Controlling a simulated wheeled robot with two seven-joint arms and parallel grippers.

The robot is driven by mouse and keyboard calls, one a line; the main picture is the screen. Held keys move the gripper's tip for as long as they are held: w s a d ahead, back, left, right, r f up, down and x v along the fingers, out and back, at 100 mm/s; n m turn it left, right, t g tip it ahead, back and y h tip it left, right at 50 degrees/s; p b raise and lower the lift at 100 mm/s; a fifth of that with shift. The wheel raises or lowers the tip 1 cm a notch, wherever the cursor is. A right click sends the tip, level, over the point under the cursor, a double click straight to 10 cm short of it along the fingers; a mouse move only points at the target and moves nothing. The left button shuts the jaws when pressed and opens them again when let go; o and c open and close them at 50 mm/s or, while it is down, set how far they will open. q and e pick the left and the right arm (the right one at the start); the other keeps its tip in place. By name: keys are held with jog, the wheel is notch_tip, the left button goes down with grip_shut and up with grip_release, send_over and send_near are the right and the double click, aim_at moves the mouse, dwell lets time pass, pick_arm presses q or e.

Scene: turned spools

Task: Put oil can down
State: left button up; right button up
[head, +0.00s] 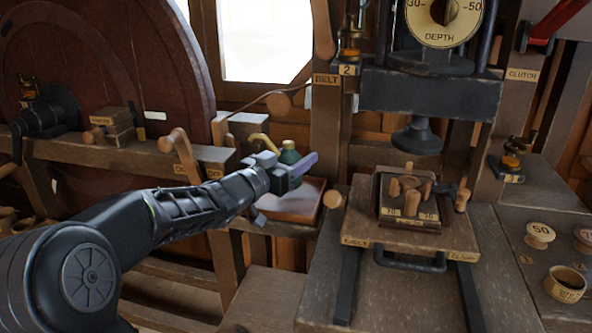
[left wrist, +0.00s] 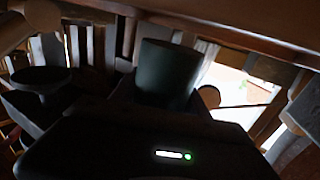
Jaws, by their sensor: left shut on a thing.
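The oil can (head: 289,154) is green with a yellow spout-like piece at its left. Its upper part shows behind my left gripper (head: 288,176), which is shut on it. In the left wrist view the can shows as a dark green cylinder (left wrist: 167,73), tilted slightly in the picture. A small shelf with a reddish-brown top (head: 296,206) lies just below the can and gripper. The fingers hide the can's lower part, so I cannot tell whether it touches the shelf. My right gripper is out of view.
A press stands right of the can, with a wooden tray (head: 358,231) holding several turned pieces. A wooden post (head: 326,130) rises beside the can. A large dark red wheel (head: 110,60) fills the left. Round labelled pieces (head: 540,233) sit at far right.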

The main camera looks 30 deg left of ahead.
pick_arm(q)
jog(key=shift+f, duration=1.3)
jog(key=shift+f, duration=0.1)
jog(key=shift+f+b, duration=0.15)
jog(key=shift+b, duration=0.2)
jog(key=o, duration=1.5)
